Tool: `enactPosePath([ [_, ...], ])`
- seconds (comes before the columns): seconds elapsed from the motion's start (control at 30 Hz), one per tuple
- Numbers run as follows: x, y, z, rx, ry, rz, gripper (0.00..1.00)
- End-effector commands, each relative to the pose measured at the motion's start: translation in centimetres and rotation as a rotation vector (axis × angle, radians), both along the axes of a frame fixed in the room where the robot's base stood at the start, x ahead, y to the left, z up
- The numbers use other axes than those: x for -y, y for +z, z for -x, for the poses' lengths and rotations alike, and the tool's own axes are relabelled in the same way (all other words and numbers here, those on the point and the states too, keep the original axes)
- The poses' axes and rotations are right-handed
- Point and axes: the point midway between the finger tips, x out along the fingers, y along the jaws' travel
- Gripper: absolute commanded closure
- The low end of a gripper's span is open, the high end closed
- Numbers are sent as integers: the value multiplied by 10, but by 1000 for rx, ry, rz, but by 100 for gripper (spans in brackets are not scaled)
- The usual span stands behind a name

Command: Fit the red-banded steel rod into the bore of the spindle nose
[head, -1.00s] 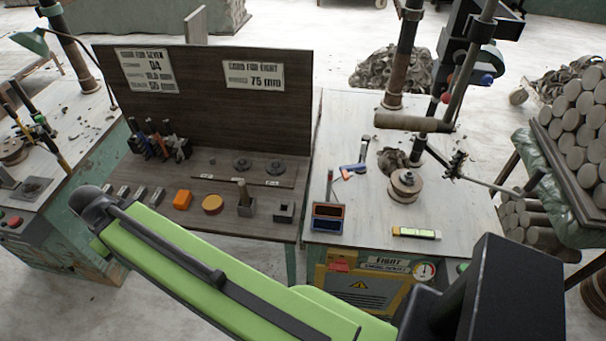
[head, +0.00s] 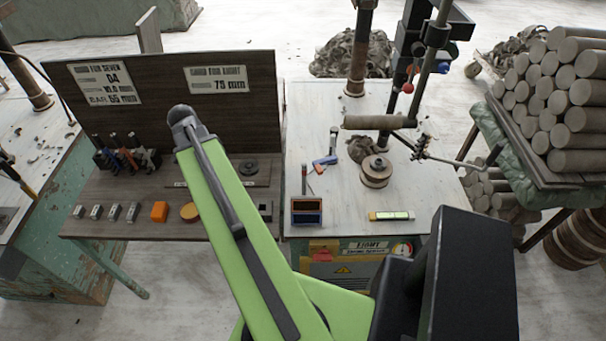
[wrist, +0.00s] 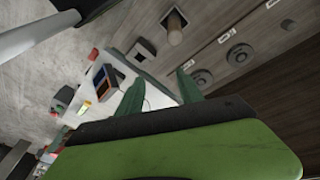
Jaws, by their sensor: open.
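A slim upright rod (head: 304,177) with a grey top and a reddish lower part stands behind the two-coloured box on the white table; it looks like the red-banded rod, but it is small. A round, spool-like piece (head: 375,170) with a hub on top sits further right on that table; it may be the spindle nose, and its bore is too small to make out. In the wrist view my gripper (wrist: 158,92) has two green fingers apart with nothing between them, above the gap between shelf and white table. In the head view my arm hides it.
The wooden shelf (head: 130,215) holds an orange block (head: 159,211), a yellow disc (head: 190,212) and small grey blocks. A tan peg (wrist: 174,30) stands in a block. The dark box (head: 306,211) and a level (head: 391,215) lie at the white table's front. A horizontal roller (head: 374,122) overhangs behind.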

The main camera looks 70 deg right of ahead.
Motion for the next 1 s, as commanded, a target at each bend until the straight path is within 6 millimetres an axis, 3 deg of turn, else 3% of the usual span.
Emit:
enactPosePath([
  [0.03,37,12,35,3,-177,38,57],
  [0.1,73,19,78,8,-399,95,57],
  [0.2,106,26,126,13,-623,156,57],
  [0.3,121,29,152,15,-741,192,57],
  [0.57,126,21,160,16,-777,203,57],
  [1.0,143,-68,187,17,-773,202,57],
])
